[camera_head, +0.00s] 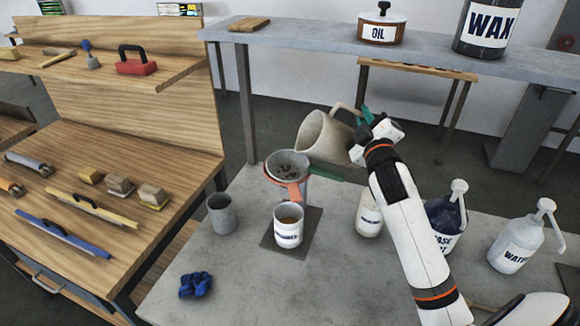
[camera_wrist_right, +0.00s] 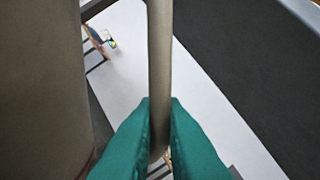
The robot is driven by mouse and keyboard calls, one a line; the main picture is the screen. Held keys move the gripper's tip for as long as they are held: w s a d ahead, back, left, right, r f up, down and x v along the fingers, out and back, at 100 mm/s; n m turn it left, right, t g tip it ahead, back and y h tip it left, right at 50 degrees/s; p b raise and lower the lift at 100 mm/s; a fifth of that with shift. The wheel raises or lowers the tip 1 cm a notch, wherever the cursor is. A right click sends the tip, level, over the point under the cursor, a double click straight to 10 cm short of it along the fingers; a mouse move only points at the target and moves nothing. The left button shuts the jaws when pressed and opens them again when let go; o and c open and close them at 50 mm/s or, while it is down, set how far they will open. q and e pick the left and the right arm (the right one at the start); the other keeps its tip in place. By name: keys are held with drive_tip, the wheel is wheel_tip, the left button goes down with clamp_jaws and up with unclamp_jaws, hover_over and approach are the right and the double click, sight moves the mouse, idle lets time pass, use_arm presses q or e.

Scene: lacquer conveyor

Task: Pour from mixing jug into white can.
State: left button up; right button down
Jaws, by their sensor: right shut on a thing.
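The beige mixing jug (camera_head: 322,140) is held in the air above the table, tilted with its mouth toward the left. My right gripper (camera_head: 362,118) is shut on the jug's handle. In the right wrist view, its green fingers (camera_wrist_right: 160,125) close on the handle (camera_wrist_right: 160,60), with the jug's body (camera_wrist_right: 45,90) at left. The white can (camera_head: 288,232) stands upright on a dark square plate, with brown content inside. A grey strainer (camera_head: 288,165) with an orange holder sits above the can, just left of and below the jug's mouth. No stream is visible. My left gripper is not in view.
A grey cup (camera_head: 221,214) and a crumpled blue cloth (camera_head: 196,285) lie left of the can. A white-labelled bottle (camera_head: 369,215), a dark blue pump bottle (camera_head: 446,222) and a water bottle (camera_head: 516,243) stand right. A raised shelf (camera_head: 300,38) runs behind.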

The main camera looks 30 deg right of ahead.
drive_tip(key=shift+s+r+m, duration=0.1)
drive_tip(key=shift+s+m, duration=0.2)
drive_tip(key=shift+m, duration=0.1)
drive_tip(key=shift+s+a+f+m, duration=0.1)
drive_tip(key=shift+f+m, duration=0.1)
drive_tip(key=shift+m, duration=0.4)
drive_tip(key=f+m, duration=0.1)
drive_tip(key=d+f+m+g+p, duration=0.1)
drive_tip(key=m, duration=0.1)
drive_tip(key=shift+d+f+h, duration=0.1)
drive_tip(key=shift+d+h, duration=0.1)
drive_tip(key=shift+h, duration=0.1)
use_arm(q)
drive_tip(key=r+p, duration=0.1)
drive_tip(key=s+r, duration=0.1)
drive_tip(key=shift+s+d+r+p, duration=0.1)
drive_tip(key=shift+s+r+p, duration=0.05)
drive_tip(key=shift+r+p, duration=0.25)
use_arm(e)
drive_tip(key=s+d+f+m+g, duration=0.1)
drive_tip(key=d+f+m, duration=0.2)
drive_tip(key=f+m, duration=0.3)
drive_tip(key=shift+d+f+m, duration=0.15)
drive_tip(key=shift+d+m, duration=0.1)
drive_tip(key=shift+m, duration=0.45)
drive_tip(key=shift+f, duration=0.1)
